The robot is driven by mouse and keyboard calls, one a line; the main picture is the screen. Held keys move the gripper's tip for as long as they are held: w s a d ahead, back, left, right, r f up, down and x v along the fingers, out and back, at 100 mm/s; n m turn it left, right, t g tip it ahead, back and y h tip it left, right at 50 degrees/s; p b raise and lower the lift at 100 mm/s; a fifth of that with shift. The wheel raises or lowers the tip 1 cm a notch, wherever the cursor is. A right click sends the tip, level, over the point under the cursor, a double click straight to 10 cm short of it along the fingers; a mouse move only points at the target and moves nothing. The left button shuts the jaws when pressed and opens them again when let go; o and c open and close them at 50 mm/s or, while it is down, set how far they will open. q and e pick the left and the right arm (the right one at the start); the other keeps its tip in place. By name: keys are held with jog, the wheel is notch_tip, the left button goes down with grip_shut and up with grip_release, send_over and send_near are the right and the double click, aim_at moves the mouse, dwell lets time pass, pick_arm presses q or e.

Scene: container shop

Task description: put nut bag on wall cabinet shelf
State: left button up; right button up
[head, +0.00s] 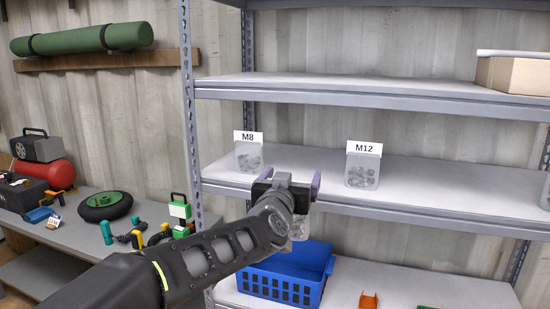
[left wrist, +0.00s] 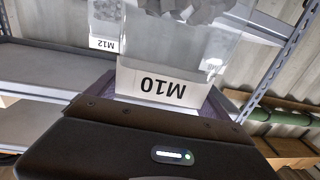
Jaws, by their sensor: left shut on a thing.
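My left gripper (head: 290,182) is shut on a clear nut bag, which hangs below its purple-tipped fingers (head: 300,228) in the head view. In the left wrist view the held nut bag (left wrist: 165,80) has a white label reading M10, upside down, with grey nuts inside. The gripper is in front of the middle shelf (head: 430,190) of the metal rack. On that shelf stand an M8 bag (head: 249,157) at left and an M12 bag (head: 362,168) at right, with a bare gap between them. My right gripper is not in view.
A blue crate (head: 285,285) and an orange bin (head: 368,300) stand on the shelf below. A cardboard box (head: 515,75) is on the shelf above. The rack's left post (head: 191,130) rises near my arm. A bench with tools (head: 85,235) is at left.

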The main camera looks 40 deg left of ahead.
pick_arm(q)
jog(key=w+d+f+m+h, duration=0.1)
jog(key=d+f+h, duration=0.1)
jog(key=d+f, duration=0.5)
jog(key=w+d+f+m+t+h, duration=0.1)
jog(key=d+f+m+h, duration=0.1)
jog(key=d+f, duration=0.6)
jog(key=w+d+f+m+h, duration=0.1)
jog(key=d+f, duration=0.6)
jog(key=f, duration=1.1)
jog(key=shift+w+d+m+t+h, duration=0.35)
jog(key=shift+w+h, duration=0.25)
jog(key=shift+h, duration=0.6)
jog(key=shift+f, duration=0.1)
